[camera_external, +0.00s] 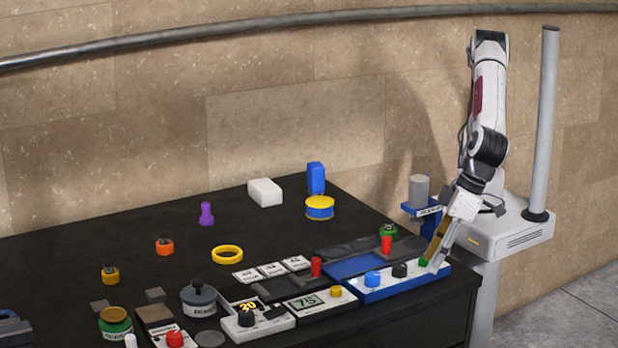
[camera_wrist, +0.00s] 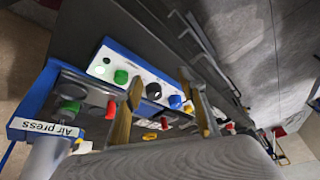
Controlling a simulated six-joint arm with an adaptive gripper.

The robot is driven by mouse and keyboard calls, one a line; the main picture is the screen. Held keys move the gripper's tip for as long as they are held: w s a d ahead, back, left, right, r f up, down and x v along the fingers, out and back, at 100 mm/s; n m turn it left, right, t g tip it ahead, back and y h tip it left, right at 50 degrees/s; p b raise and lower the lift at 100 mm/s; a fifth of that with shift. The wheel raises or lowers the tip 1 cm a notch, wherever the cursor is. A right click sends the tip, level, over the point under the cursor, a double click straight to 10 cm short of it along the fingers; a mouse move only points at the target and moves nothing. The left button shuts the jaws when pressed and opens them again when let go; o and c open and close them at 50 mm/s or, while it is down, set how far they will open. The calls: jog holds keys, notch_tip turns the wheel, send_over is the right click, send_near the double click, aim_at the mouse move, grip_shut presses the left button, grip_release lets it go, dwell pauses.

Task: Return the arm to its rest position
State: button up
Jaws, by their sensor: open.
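My gripper (camera_external: 441,252) is at the right end of the black table, low over the right end of the blue-and-white control panel (camera_external: 398,287). Its fingers are apart and hold nothing. A green button (camera_external: 423,262) shows close beside the fingertips; I cannot tell whether they touch it. In the wrist view the two yellow-sided fingers (camera_wrist: 165,112) stand apart, with the panel (camera_wrist: 104,60), its green button (camera_wrist: 121,77), black knob (camera_wrist: 153,91) and blue button (camera_wrist: 175,102) beyond them. My arm is bent downward from its raised upper links.
A blue bracket (camera_external: 422,208) with a grey cylinder (camera_external: 419,190) stands left of my arm; its label reads "Air press" in the wrist view. A grey pole (camera_external: 547,120) rises at right.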

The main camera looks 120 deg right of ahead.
jog(key=shift+d+r, duration=0.1)
dwell(0.5)
jog(key=s+d+r+n+y, duration=0.1)
jog(key=s+d+r, duration=0.1)
jog(key=d+r, duration=0.65)
jog(key=s+d+r+n+y, duration=0.15)
jog(key=d+r, duration=0.35)
jog(key=d, duration=0.6)
jog(key=s+d+n, duration=0.2)
jog(key=s+d, duration=0.5)
jog(key=s, duration=0.3)
jog(key=s+d+f+n+t, duration=0.1)
jog(key=s+d+n, duration=0.1)
jog(key=s+d, duration=0.5)
jog(key=s, duration=0.2)
jog(key=shift+s+d+f, duration=0.15)
jog(key=shift+s+f, duration=0.1)
jog(key=shift+s, duration=0.1)
jog(key=shift+h, duration=0.25)
